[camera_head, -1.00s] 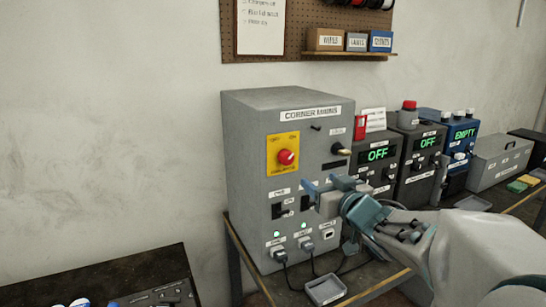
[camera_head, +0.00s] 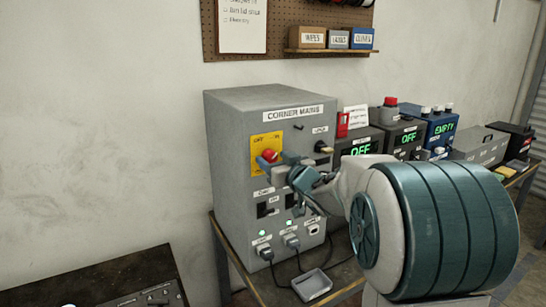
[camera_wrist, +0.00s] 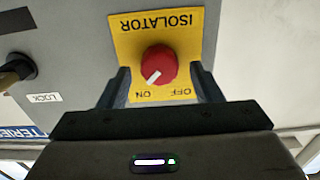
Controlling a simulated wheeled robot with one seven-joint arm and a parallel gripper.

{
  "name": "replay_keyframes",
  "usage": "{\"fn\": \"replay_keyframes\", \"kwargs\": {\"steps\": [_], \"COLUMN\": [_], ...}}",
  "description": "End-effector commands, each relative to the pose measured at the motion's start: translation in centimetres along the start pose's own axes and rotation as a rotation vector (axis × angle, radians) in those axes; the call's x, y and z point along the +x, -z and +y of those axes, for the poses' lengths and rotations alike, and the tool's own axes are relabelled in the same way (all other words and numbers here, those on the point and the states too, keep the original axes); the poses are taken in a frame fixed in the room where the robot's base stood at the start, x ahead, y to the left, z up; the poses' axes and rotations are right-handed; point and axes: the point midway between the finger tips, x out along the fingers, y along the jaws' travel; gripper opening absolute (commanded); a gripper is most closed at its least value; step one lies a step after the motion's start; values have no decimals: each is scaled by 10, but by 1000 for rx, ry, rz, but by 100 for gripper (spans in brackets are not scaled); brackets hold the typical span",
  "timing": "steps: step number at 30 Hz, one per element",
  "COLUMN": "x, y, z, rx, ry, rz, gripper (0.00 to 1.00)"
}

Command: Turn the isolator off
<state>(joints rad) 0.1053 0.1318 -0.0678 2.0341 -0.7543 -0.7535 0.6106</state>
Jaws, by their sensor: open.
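The isolator is a red rotary knob (camera_wrist: 158,66) on a yellow plate (camera_wrist: 123,42) marked ISOLATOR, ON and OFF. The wrist view shows the plate upside down. The knob's white pointer is turned toward ON. In the head view, the yellow plate (camera_head: 257,141) is on the front of the grey CORNER MAINS cabinet (camera_head: 222,170), and the red knob (camera_head: 270,155) is partly hidden by my fingers. My gripper (camera_head: 276,161) is open at the plate. In the wrist view its two fingers stand left and right of the knob, with gaps visible.
A LOCK switch (camera_head: 322,147) is right of the plate. Below are rocker switches (camera_head: 266,209) and plugged cables (camera_head: 291,242). A small grey tray (camera_head: 312,284) lies on the bench in front. Several boxes with displays (camera_head: 361,149) stand to the right. The wall at left is bare.

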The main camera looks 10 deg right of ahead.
Motion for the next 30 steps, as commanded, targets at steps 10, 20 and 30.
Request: {"fn": "replay_keyframes", "kwargs": {"steps": [10, 20, 30], "x": [12, 12, 12], "y": [0, 0, -2], "z": [0, 0, 0], "rx": [1, 1, -47], "ry": [-1, -1, 0], "rz": [0, 0, 1], "gripper": [59, 14, 14]}}
